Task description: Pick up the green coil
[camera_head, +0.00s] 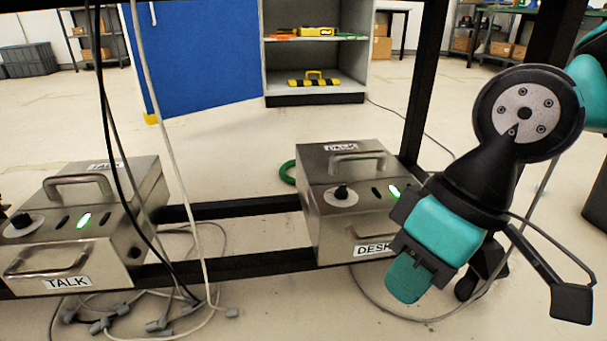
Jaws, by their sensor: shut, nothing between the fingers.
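A green coil (287,172) lies on the floor behind the metal box (330,215) labelled DESK. Only its left part shows; the box hides the rest. My gripper (407,277) is at the right, pointing down and to the left, in front of the DESK box's right side. Its teal fingers are shut and empty. It is well apart from the coil in the picture, with the box between them.
A second metal box (85,235) labelled TALK stands at the left on a dark frame. Cables (145,150) hang before it and lie tangled on the floor. A dark post (424,85) rises behind my arm. An open cabinet (317,98) stands at the back.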

